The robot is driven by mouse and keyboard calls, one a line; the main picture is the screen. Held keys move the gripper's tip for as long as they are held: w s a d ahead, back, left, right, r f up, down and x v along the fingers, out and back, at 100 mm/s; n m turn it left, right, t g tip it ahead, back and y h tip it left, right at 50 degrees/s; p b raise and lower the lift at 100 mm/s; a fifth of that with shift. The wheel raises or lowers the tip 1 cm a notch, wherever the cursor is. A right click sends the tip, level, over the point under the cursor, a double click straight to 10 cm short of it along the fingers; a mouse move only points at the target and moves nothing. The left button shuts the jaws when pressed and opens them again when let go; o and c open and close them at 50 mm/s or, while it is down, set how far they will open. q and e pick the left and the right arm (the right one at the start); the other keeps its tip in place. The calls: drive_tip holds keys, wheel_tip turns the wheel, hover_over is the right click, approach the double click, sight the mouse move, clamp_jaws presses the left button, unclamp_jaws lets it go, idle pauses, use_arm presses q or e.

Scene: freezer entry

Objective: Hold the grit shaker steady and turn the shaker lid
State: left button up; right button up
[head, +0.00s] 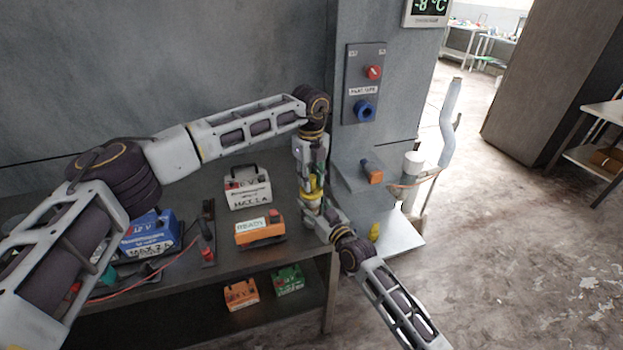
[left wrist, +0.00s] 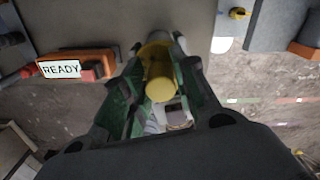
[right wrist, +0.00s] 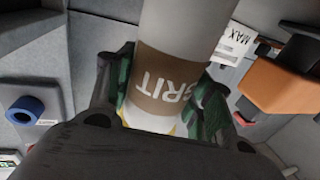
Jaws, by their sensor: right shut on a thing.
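The grit shaker (right wrist: 172,85) has a pale body and a brown band reading GRIT. My right gripper (right wrist: 165,100) is shut around that band; in the head view it (head: 322,218) comes in from the lower right. The yellow shaker lid (left wrist: 158,88) shows in the left wrist view, with a narrower round part standing towards the camera. My left gripper (left wrist: 162,70) is over the lid with its green-padded fingers on either side, seemingly apart from it. In the head view my left gripper (head: 312,172) points down above the right one, and both partly hide the shaker.
An orange READY box (head: 261,234), a white battery box (head: 248,188) and a blue battery box (head: 150,236) stand on the bench left of the grippers. A wall panel (head: 366,85) with red and blue knobs is behind right. A small yellow thing (head: 374,232) stands at right.

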sight(311, 177)
use_arm(q)
drive_tip(key=o, duration=0.3)
drive_tip(key=shift+o, duration=0.2)
drive_tip(key=shift+s, duration=0.1)
drive_tip(key=shift+d, duration=0.1)
wheel_tip(311, 177, up, 12)
idle(0.5)
drive_tip(key=shift+m, duration=0.5)
drive_tip(key=m, duration=1.8)
drive_tip(key=shift+f, duration=0.15)
idle(0.3)
